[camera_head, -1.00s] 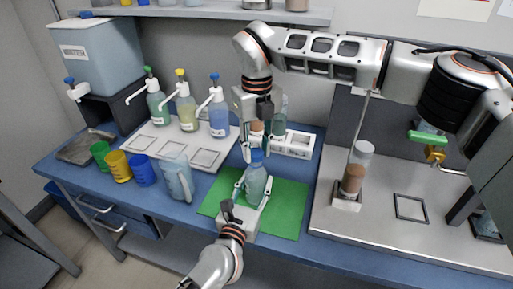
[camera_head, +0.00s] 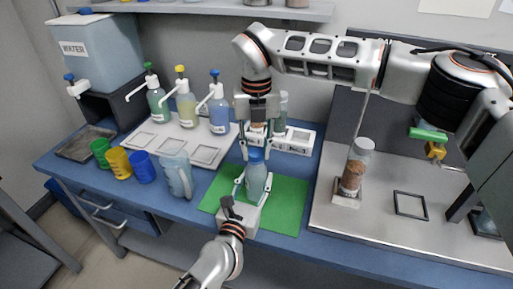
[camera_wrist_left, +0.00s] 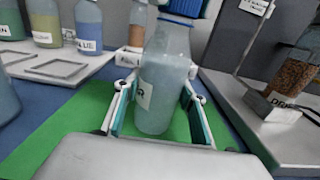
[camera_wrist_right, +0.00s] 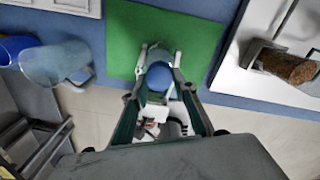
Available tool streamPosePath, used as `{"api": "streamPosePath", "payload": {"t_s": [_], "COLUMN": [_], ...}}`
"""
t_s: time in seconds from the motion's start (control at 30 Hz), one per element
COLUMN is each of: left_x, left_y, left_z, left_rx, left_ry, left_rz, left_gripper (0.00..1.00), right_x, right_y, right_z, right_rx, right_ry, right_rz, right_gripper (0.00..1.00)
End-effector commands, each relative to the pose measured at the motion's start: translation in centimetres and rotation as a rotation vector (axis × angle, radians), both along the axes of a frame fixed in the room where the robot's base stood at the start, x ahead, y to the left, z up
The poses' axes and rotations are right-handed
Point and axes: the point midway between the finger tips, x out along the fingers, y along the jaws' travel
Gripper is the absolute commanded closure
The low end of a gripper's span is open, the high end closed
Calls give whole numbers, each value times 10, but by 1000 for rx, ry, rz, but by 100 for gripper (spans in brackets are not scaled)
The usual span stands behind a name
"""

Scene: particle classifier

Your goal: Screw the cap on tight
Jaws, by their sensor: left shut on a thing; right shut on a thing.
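A translucent bluish bottle (camera_head: 256,181) stands on the green mat (camera_head: 289,197) with a blue cap (camera_head: 257,155) on its mouth. The bottle also shows in the left wrist view (camera_wrist_left: 163,80), slightly tilted in that picture. My left gripper (camera_head: 254,188) is shut on the bottle's body from the front, one finger on each side. My right gripper (camera_head: 257,150) comes down from above and is shut on the cap. The cap shows from above between its fingers in the right wrist view (camera_wrist_right: 160,76). Whether the cap's thread is fully seated cannot be seen.
A white tray (camera_head: 200,153) with several pump bottles stands behind left. A clear pitcher (camera_head: 177,174) and coloured cups (camera_head: 142,169) are left of the mat. A metal platform (camera_head: 440,225) with a brown-filled jar (camera_head: 355,168) is at right. A white rack (camera_head: 296,140) stands behind.

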Motion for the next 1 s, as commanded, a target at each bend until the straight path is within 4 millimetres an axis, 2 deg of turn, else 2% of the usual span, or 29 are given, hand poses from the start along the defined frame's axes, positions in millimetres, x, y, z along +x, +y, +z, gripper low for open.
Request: {"api": "streamPosePath", "payload": {"t_s": [1.0], "left_x": [0], "left_y": [1], "left_z": [-1], "left_rx": [0], "left_ry": [3], "left_rz": [1], "left_gripper": [100], "right_x": [5], "right_y": [4], "right_z": [0], "right_rx": [0], "right_ry": [-1], "right_rz": [-1869], "right_gripper": [81]}}
